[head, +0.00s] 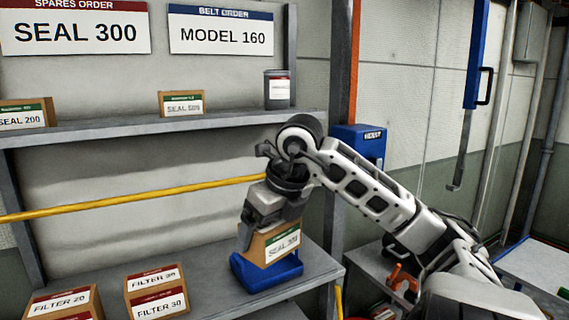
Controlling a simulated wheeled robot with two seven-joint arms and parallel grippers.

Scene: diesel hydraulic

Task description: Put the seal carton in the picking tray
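The seal carton (283,246) is a brown box with a white and green label that appears to read SEAL 300. It is in or just above the blue tray (266,280) on the lower shelf; whether its base touches the tray floor is hidden. My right gripper (262,222) comes down over the carton from above, with one finger against its left side. The other finger is hard to make out, but the gripper looks closed on the carton. My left gripper is not in view.
FILTER 20 (62,302) and FILTER 30 (156,292) cartons stand left on the lower shelf. A yellow bar (130,198) crosses in front of the shelving. The upper shelf (110,128) holds SEAL 200 (27,114), another small carton (182,104) and a grey can (277,90). A sign (75,30) reads SEAL 300.

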